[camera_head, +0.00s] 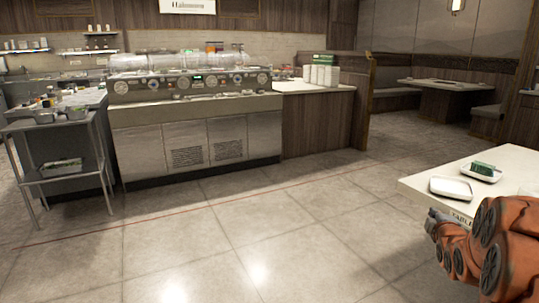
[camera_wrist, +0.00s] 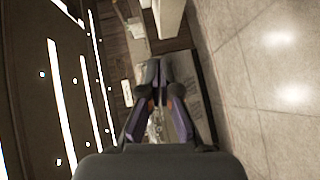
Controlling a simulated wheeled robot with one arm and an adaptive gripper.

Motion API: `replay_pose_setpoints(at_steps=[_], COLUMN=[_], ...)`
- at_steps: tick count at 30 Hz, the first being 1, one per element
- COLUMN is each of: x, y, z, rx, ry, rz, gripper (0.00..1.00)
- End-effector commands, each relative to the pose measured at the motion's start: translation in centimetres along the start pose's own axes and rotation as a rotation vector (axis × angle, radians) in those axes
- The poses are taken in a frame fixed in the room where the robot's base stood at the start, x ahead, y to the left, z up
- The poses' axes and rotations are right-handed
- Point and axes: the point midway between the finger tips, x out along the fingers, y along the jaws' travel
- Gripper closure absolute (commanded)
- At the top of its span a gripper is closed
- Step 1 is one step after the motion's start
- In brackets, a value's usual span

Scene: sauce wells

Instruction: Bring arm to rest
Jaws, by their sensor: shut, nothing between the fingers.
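My gripper (camera_wrist: 162,82) shows in the wrist view, with its two dark fingers close together at the tips and nothing held. The wrist view is turned on its side, with the tiled floor on the right and ceiling lights on the left. In the head view my orange arm is folded at the lower right, beside the white table (camera_head: 416,182). The gripper's fingers cannot be made out in the head view.
On the white table are a white tray (camera_head: 451,188) and another tray with a green item (camera_head: 484,168). A steel counter (camera_head: 196,139) stands at the back, and a metal cart (camera_head: 60,172) at the left. The tiled floor (camera_head: 220,225) between is clear.

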Motion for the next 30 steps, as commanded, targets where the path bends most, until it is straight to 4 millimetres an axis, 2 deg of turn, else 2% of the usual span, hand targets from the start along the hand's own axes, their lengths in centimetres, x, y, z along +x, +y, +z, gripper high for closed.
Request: replay_pose_setpoints(at_steps=[1,2,8,14,23,29,30], x=[-1.2,-1.8,-7.0,-14.2,-28.1,-38.9,-41.2], y=[2.1,2.4,3.2,4.0,5.5,7.3,7.7], z=[-1.8,-2.5,-7.1,-11.2,-15.8,-17.7,-17.9], rx=[0.039,0.068,0.256,0.430,0.641,0.732,0.745], ry=[-0.002,-0.007,-0.074,-0.179,-0.411,-0.611,-0.656], rz=[-0.048,-0.081,-0.315,-0.535,-0.848,-1.032,-1.067], gripper=[1.00,1.00,1.00,1.00,1.00,1.00,1.00])
